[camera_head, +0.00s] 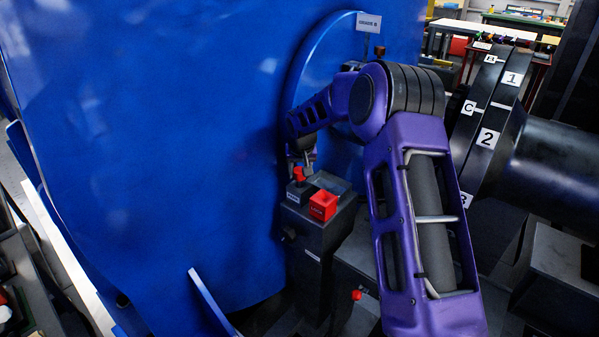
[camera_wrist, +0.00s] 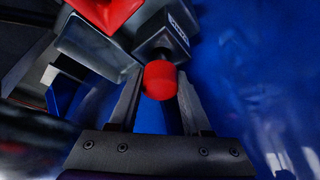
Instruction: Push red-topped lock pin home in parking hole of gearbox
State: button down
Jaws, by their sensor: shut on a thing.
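The red-topped lock pin (camera_head: 299,174) is at a small dark labelled block (camera_head: 294,197) on a dark pedestal. In the wrist view its red top (camera_wrist: 160,80) sits between my two fingertips. My gripper (camera_wrist: 158,100) is shut on the pin. In the head view my gripper (camera_head: 300,158) comes down onto the pin from above. The pin's lower part and any hole under it are hidden, so I cannot tell how deep it sits. The dark block (camera_wrist: 163,35) lies just beyond the red top in the wrist view.
A red open box (camera_head: 323,205) and a grey tray (camera_head: 332,182) stand right beside the block. A large blue housing (camera_head: 150,150) fills the left. A dark numbered flange (camera_head: 490,130) stands right of my arm. Another red knob (camera_head: 356,295) is low in front.

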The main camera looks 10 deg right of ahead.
jog(key=shift+c, duration=1.4)
grip_release()
jog(key=p+v, duration=0.2)
jog(key=v, duration=1.5)
jog(key=shift+r, duration=0.2)
jog(key=s+a+b, duration=0.3)
jog(key=s+a, duration=0.5)
jog(key=shift+s+a+b, duration=0.3)
jog(key=shift+b, duration=0.1)
